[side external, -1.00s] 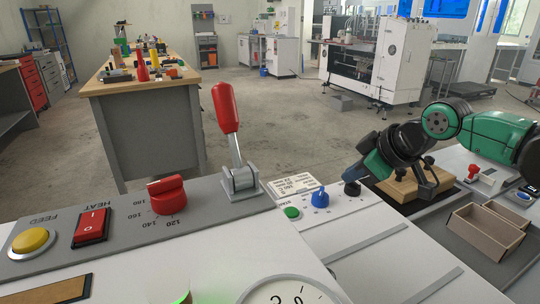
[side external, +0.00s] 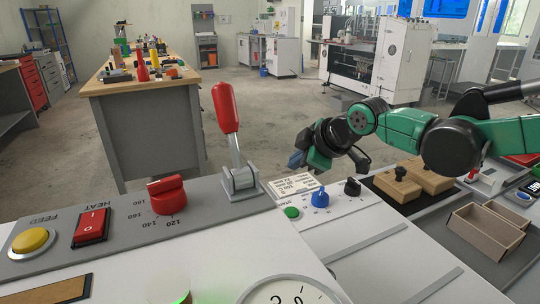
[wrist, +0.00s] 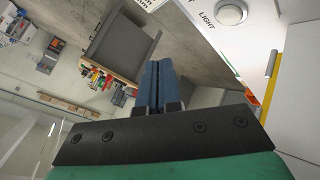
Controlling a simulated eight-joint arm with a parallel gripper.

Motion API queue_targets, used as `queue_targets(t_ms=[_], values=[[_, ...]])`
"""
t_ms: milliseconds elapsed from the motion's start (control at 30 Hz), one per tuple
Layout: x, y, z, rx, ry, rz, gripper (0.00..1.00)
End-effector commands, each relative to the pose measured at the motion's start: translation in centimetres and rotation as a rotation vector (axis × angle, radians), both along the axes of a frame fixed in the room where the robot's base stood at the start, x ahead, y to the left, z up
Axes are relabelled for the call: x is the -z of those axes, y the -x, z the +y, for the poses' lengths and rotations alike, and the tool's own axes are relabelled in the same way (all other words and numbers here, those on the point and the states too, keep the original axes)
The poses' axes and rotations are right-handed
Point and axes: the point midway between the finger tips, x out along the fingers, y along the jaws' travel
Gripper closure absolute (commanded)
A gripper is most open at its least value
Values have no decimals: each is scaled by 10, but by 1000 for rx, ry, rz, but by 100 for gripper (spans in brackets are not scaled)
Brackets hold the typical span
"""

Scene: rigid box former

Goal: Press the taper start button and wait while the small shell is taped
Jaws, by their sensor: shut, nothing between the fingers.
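A green button (side external: 292,212) marked START sits on the white panel, beside a blue knob (side external: 320,197) and a black knob (side external: 352,187). My gripper (side external: 295,160) is above and behind this panel, apart from the green button. In the wrist view my gripper (wrist: 158,72) has its blue fingers together and empty. A small open brown box shell (side external: 487,230) lies on the grey surface at the right, and my gripper is well away from it. I cannot tell whether it is taped.
Two wooden blocks (side external: 425,176) with black knobs stand right of the panel. A red-handled lever (side external: 228,120) rises left of the green button. A red rocker switch (side external: 93,227) and a yellow button (side external: 31,241) are at the left. A white LIGHT button (wrist: 231,13) shows in the wrist view.

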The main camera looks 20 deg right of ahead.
Motion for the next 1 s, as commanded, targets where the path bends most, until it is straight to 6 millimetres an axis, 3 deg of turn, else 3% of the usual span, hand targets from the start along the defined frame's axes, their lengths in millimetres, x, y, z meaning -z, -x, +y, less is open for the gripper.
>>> queue_targets(t_ms=[533,1000], values=[[70,0,0,1,-1,0,100],[82,0,0,1,-1,0,100]])
